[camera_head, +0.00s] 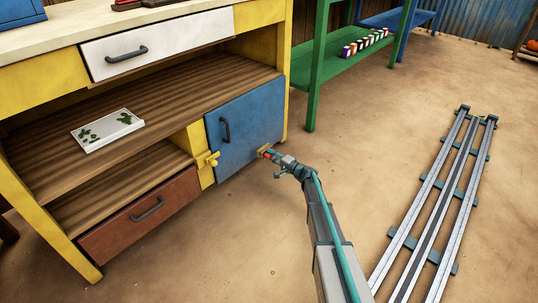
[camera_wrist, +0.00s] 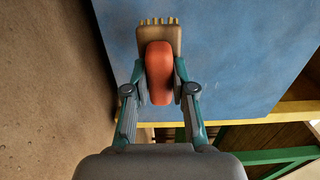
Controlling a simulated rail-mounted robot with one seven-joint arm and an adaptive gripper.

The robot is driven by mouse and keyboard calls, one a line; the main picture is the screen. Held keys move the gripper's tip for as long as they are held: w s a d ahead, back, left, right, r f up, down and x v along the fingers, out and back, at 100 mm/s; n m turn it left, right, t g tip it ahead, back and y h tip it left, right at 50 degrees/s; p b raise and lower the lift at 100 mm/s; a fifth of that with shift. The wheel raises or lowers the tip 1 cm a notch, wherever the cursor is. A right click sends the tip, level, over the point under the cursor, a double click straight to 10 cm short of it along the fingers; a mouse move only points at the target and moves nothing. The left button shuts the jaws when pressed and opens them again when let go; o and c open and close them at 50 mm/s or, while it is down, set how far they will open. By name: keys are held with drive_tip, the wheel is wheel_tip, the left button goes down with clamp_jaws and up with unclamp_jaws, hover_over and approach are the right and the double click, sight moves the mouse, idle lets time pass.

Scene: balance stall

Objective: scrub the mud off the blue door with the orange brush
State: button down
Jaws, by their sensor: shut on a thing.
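The blue door (camera_head: 240,118) is the lower right front of the yellow cabinet, with a dark upright handle at its left. It looks shut, and I can make out no clear mud on it. My gripper (camera_head: 276,157) is in front of the door's lower right part. It is shut on the orange brush (camera_wrist: 159,75), its fingers on both sides of the orange handle. The tan head and bristles point away from my gripper, over the blue door (camera_wrist: 235,60) in the wrist view. I cannot tell whether the bristles touch the door. The gripper hides a small part of the door.
A yellow latch (camera_head: 212,159) sits left of the door. A white tile with green marks (camera_head: 107,130) lies on the wooden shelf. A white drawer (camera_head: 150,45) and a brown drawer (camera_head: 140,215) look shut. A green shelf (camera_head: 335,62) stands to the right. The floor before the door is clear.

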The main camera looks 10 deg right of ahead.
drive_tip(key=shift+v, duration=1.5)
